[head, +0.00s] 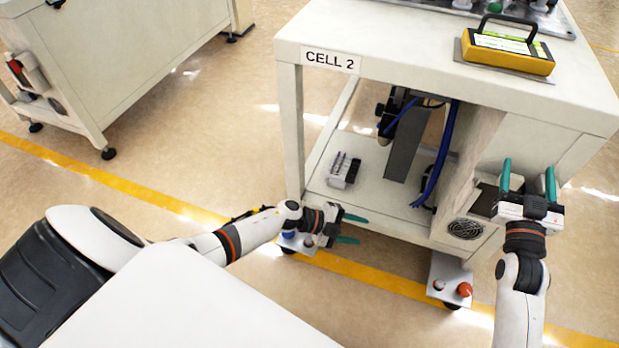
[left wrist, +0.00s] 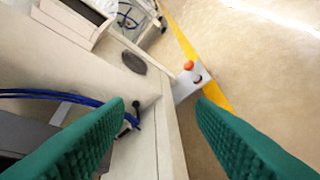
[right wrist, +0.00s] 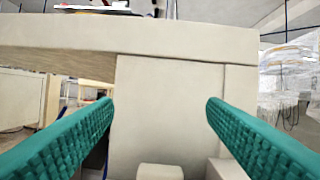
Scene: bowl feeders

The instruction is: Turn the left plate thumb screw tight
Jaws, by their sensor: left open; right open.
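I cannot make out a plate thumb screw for certain in any view. A small black knob (left wrist: 136,104) shows beside the blue cables in the left wrist view; I cannot tell whether it is a thumb screw. My left gripper (head: 363,230) is open and empty, at the front edge of the CELL 2 bench's lower shelf (head: 385,207). Its two green fingers also show apart in the left wrist view (left wrist: 161,103). My right gripper (head: 528,172) is open and empty, in front of the bench's right side. In the right wrist view (right wrist: 158,102) its fingers point at a pale panel.
A grey block with upright pins (head: 344,170) stands on the lower shelf. A red knob (head: 464,289) is low at the front.

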